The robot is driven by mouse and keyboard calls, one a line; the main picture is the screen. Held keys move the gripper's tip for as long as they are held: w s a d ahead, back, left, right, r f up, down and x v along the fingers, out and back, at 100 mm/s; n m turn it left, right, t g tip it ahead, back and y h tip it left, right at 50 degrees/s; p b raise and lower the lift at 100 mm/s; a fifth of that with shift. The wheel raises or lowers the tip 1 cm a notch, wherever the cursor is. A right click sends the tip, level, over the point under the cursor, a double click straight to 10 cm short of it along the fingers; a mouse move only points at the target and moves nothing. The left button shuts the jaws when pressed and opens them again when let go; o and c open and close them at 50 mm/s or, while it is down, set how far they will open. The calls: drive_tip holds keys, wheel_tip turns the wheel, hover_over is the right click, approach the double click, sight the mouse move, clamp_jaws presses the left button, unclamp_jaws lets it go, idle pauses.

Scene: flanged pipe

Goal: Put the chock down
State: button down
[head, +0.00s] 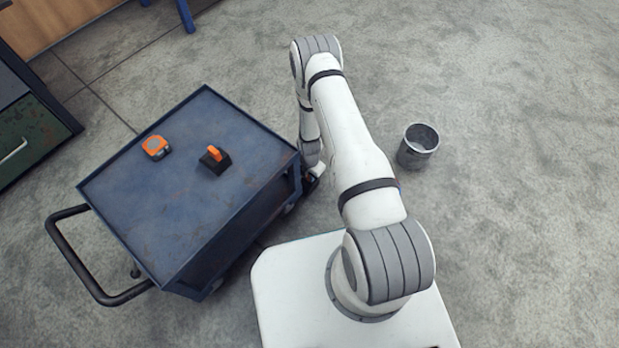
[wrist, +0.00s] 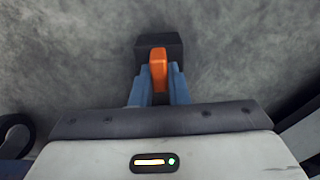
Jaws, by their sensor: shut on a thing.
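The chock (wrist: 159,58) is a black block with an orange upright grip, in the upper middle of the wrist view. My gripper (wrist: 158,75) has its blue fingers shut on the orange grip, with the black block beyond the fingertips. Grey floor shows all around the chock; whether it touches the floor I cannot tell. In the head view my gripper is mostly hidden behind my arm, low beside the right side of the blue cart.
The blue cart (head: 130,200) carries an orange tape measure (head: 156,147) and a second black-and-orange block (head: 214,160). A grey metal bucket (head: 418,146) stands on the floor right of my arm. A dark cabinet (head: 30,125) is at far left.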

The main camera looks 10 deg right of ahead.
drive_tip(key=shift+f, duration=0.45)
drive_tip(key=shift+f, duration=0.1)
drive_tip(key=shift+f, duration=0.15)
drive_tip(key=c, duration=1.4)
unclamp_jaws()
